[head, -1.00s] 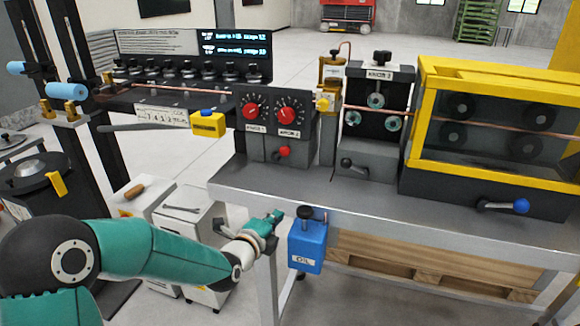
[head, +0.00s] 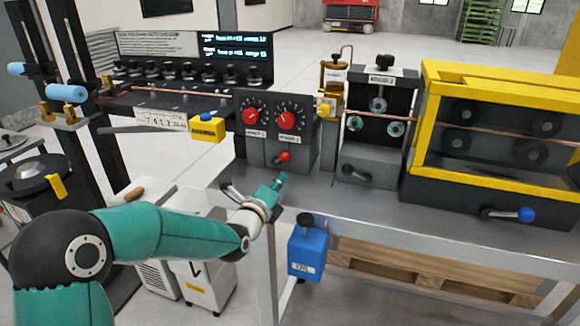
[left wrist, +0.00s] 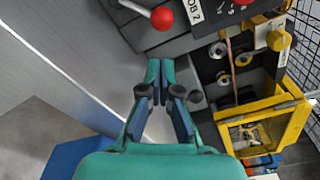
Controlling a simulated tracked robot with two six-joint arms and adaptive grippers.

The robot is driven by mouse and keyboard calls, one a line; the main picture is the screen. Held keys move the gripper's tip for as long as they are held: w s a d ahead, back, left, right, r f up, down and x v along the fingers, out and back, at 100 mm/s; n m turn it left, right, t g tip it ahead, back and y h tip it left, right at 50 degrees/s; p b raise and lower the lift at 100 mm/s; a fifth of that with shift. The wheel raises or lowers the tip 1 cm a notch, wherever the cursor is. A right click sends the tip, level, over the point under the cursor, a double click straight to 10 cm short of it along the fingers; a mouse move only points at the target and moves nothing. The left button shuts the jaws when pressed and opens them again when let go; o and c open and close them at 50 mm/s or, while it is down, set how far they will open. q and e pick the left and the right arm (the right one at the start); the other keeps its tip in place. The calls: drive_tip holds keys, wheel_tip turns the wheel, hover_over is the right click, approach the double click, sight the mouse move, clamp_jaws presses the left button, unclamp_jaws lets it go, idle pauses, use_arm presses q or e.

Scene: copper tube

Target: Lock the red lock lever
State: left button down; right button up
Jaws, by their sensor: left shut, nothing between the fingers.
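The red lock lever (head: 285,156) has a red ball end and sits low on the front of the grey two-knob box (head: 250,146). In the left wrist view its red ball (left wrist: 162,18) on a pale rod is near the top edge. My left gripper (head: 281,179) is shut and empty, just in front of and below the red ball, apart from it. In the left wrist view the closed fingertips (left wrist: 160,68) point up toward the box, with a gap to the ball. My right gripper is not in view.
The metal bench (head: 370,205) has a clear strip in front of the machines. A blue oil box (head: 307,252) hangs at its front edge, below my left gripper. A grey roller unit (head: 370,165) and a yellow-framed roller box (head: 440,60) stand to the right.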

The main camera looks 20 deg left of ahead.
sight(281, 159)
use_arm(q)
drive_tip(key=w, duration=0.1)
drive_tip(key=w+p, duration=0.1)
drive_tip(key=w, duration=0.3)
drive_tip(key=shift+w+d+p, duration=0.25)
drive_tip(key=shift+d+p, duration=0.05)
drive_tip(key=shift+w+f, duration=0.15)
drive_tip(key=shift+w, duration=0.45)
